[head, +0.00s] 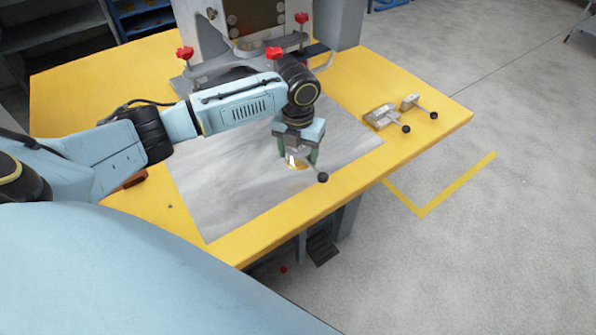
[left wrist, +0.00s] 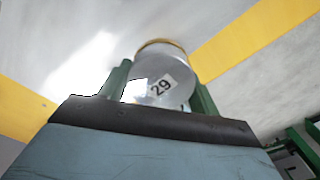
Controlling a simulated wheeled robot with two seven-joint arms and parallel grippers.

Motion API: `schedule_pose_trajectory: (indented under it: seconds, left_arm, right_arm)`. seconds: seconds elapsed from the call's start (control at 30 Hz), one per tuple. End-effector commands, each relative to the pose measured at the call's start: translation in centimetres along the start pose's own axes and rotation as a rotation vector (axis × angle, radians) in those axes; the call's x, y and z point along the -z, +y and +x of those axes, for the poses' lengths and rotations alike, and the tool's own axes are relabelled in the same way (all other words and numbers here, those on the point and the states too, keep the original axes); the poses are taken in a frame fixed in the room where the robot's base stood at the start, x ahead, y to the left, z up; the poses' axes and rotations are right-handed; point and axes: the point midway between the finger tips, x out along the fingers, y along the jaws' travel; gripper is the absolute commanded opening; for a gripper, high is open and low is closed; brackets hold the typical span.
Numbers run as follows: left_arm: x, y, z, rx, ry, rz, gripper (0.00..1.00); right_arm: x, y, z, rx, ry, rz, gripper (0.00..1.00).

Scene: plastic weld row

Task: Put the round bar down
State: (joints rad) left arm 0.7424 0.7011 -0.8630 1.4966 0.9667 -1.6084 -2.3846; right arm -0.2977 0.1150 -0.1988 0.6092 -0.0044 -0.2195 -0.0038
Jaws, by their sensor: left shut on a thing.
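The round bar is a pale metal cylinder with a brass-coloured rim and a white label reading 29. It shows in the left wrist view (left wrist: 160,72) and, partly hidden, in the head view (head: 296,163). My left gripper (head: 298,154) points down over the grey sheet on the yellow table, with its green fingers shut on the bar. The fingers stand either side of the bar in the left wrist view (left wrist: 160,92). I cannot tell whether the bar's lower end touches the sheet. My right gripper is not in view.
A grey sheet (head: 215,200) covers the middle of the yellow table (head: 440,113). A rod with a black ball (head: 323,177) shows beside the bar. Two metal pieces with black-ball levers (head: 381,116) (head: 411,102) lie right. A machine with red knobs (head: 274,53) stands behind.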

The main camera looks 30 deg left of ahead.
Motion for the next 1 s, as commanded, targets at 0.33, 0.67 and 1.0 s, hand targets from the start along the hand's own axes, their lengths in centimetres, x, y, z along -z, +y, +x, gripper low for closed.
schedule_pose_trajectory:
  seconds: [0.33, 0.67, 1.0]
  left_arm:
    - [-0.1, 0.0, 3.1, 0.001, -0.001, -0.001, 0.25]
    - [-0.1, 0.0, 6.4, 0.001, -0.004, 0.0, 0.25]
    - [0.0, 0.0, 6.7, 0.0, -0.001, 0.0, 0.69]
  right_arm:
    - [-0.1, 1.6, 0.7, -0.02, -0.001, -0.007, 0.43]
    - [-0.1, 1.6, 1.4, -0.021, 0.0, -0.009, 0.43]
    - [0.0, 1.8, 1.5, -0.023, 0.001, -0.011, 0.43]
